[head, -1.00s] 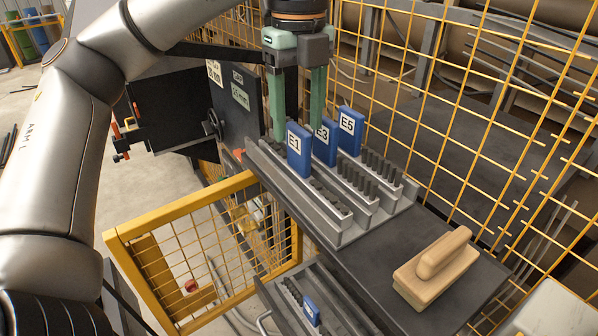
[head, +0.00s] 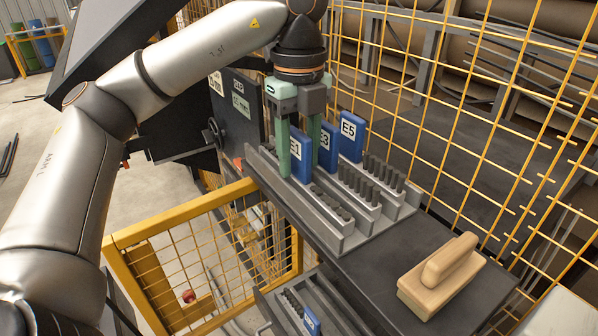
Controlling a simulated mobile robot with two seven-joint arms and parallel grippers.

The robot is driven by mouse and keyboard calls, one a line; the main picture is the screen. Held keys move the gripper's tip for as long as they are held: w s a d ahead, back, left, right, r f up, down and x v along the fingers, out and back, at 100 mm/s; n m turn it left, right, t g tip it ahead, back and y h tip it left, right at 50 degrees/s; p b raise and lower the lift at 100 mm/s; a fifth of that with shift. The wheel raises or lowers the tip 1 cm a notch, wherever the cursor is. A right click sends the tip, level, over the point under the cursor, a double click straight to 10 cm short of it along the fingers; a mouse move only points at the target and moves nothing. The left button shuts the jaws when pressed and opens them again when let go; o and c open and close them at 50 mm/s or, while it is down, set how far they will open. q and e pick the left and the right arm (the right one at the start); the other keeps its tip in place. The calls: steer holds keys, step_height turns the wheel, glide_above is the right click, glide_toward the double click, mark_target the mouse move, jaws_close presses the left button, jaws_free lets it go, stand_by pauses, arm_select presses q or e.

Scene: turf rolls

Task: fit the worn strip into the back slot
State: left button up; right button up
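A grey rack (head: 352,243) on the dark bench holds three rows of dark pegs, each with a blue tag at its left end. The front row, the strip with tag E1 (head: 299,155), has pegs (head: 333,206) that look shorter than the others. The middle row has tag E3 (head: 328,148) and the back row tag E5 (head: 352,137). My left gripper (head: 300,172) points down with its green fingers on either side of tag E1 and looks shut on it. The left finger hides part of the label. The strip still sits in the rack. My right gripper is not in view.
A wooden block with a handle (head: 444,272) lies on the bench to the right. A lower tray (head: 283,312) holds a small blue-tagged piece (head: 311,321). Yellow mesh fencing (head: 470,150) stands behind the bench, and a yellow mesh gate (head: 200,255) stands in front.

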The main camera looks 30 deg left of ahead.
arm_select(q)
jaws_close()
stand_by(1.1)
